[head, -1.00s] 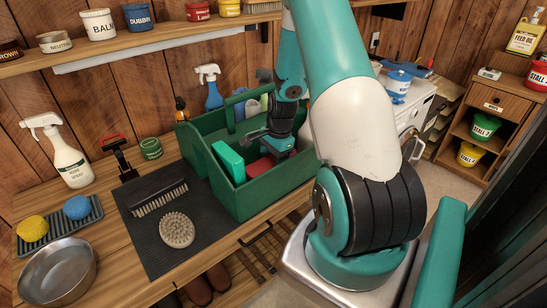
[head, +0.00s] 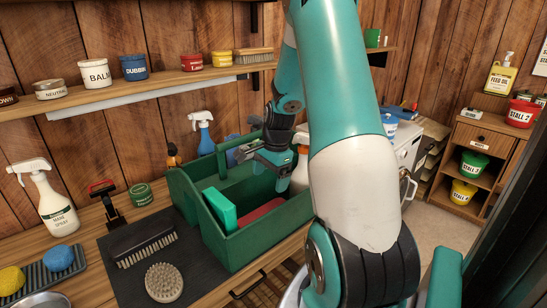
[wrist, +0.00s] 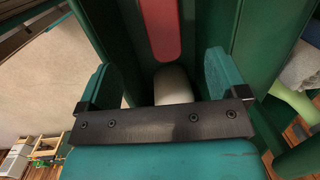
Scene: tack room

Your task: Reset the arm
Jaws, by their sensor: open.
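My gripper (head: 274,163) is open and empty over the right part of the green tote (head: 262,245) in the head view. In the wrist view its two teal fingers (wrist: 165,85) stand wide apart. A white rounded thing (wrist: 172,88) shows between them, lower down, and a red flat thing (wrist: 160,28) lies beyond. The red thing (head: 258,215) also lies in the tote in the head view, beside a bright green block (head: 220,208). A white bottle (head: 300,172) stands at the tote's right end, partly hidden by my arm.
The bench holds a white spray bottle (head: 52,205), a dark brush (head: 143,245), a round brush (head: 164,282) and a green tin (head: 141,193). A shelf (head: 150,85) with several tubs runs above. A wooden cabinet (head: 474,150) stands at right, with open floor before it.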

